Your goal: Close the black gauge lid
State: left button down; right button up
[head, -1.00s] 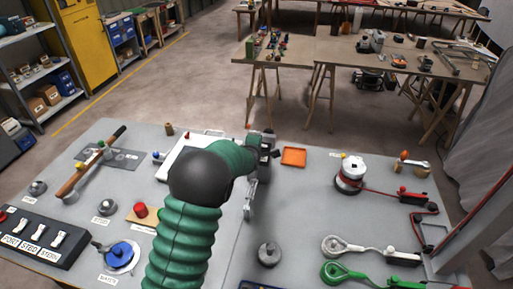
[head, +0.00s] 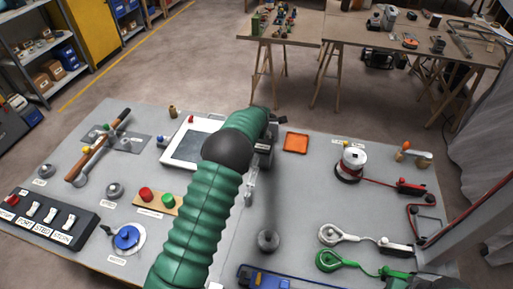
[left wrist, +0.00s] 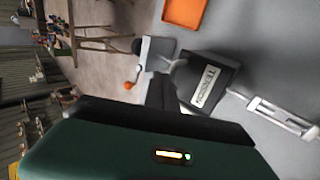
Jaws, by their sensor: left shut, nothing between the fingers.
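The black gauge lid (left wrist: 210,84), a dark plate with a white TENSION label, is in the left wrist view, right of my fingers. In the head view the black gauge (head: 263,148) stands at the back middle of the grey bench, partly hidden by my arm. How far the lid is open I cannot tell. My left gripper (left wrist: 161,84) is shut and empty, its dark fingers close to the lid's left edge; contact is unclear. In the head view my green left arm reaches to the gauge, and the fingertips are hard to make out. My right gripper is not in view.
An orange tray (head: 295,142) lies right of the gauge. Bare bench lies between.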

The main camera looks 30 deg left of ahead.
pick_arm(q)
jog(key=shift+x, duration=0.85)
jog(key=shift+r, duration=0.1)
jog(key=shift+a+r, duration=0.1)
